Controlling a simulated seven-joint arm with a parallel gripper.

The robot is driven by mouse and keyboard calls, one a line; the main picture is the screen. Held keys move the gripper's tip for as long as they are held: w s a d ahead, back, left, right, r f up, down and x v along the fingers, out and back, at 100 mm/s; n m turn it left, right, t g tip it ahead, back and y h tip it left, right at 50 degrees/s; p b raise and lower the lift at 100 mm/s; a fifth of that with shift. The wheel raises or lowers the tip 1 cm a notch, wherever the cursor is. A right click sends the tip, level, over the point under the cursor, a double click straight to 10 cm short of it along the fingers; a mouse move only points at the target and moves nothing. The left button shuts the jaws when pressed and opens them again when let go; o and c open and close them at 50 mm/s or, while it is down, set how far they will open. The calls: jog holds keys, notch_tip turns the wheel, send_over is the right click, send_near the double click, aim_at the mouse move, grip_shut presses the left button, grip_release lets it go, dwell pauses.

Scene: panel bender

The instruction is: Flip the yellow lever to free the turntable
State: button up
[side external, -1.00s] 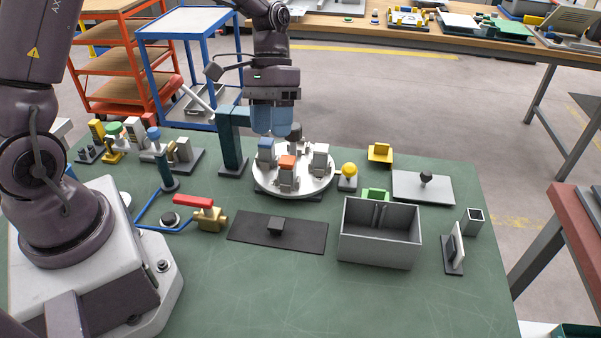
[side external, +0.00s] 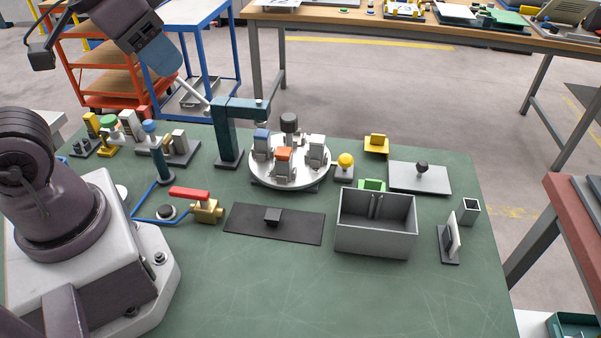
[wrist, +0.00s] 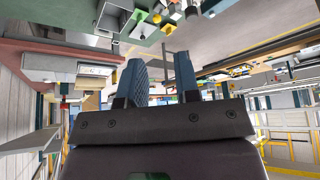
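A yellow ball knob (side external: 346,160) stands on a small grey base at the right edge of the turntable; I take it as the yellow lever. Its shaft is too small to make out. The round white turntable (side external: 290,184) carries several grey blocks, one with a blue top and one with an orange top, and a dark knob at the back. My gripper (side external: 166,60) is raised at the upper left of the side view, well away from the lever and turntable. In the wrist view, its two blue fingers (wrist: 160,70) stand apart with nothing between them.
A blue-green post with an overhanging arm (side external: 240,130) stands left of the turntable. A red-handled brass valve (side external: 205,209), a black plate (side external: 290,228) and a grey open bin (side external: 376,240) lie in front. A plate with a dark knob (side external: 420,182) is at right. The front table is clear.

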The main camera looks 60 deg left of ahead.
jog(key=f, duration=0.1)
jog(key=w+d+f+g, duration=0.1)
jog(key=d+f+m+g, duration=0.1)
jog(key=shift+w+d+f+h, duration=0.15)
jog(key=shift+w+h, duration=0.15)
jog(key=shift+w, duration=0.1)
grip_shut()
jog(key=n+y, duration=0.1)
jog(key=n, duration=2.2)
send_near(345, 164)
jog(key=s+d+r, duration=0.1)
jog(key=s+r, duration=0.1)
jog(key=s, duration=0.4)
jog(key=shift+n+y, duration=0.3)
jog(key=shift+n, duration=0.1)
jog(key=x, duration=0.9)
jog(key=shift+d, duration=0.2)
jog(key=w, duration=0.2)
jog(key=w+f, duration=0.1)
jog(key=shift+a, duration=0.4)
jog(key=shift+w+a+f, duration=0.1)
jog(key=shift+w+a, duration=0.05)
jog(key=shift+w, duration=0.35)
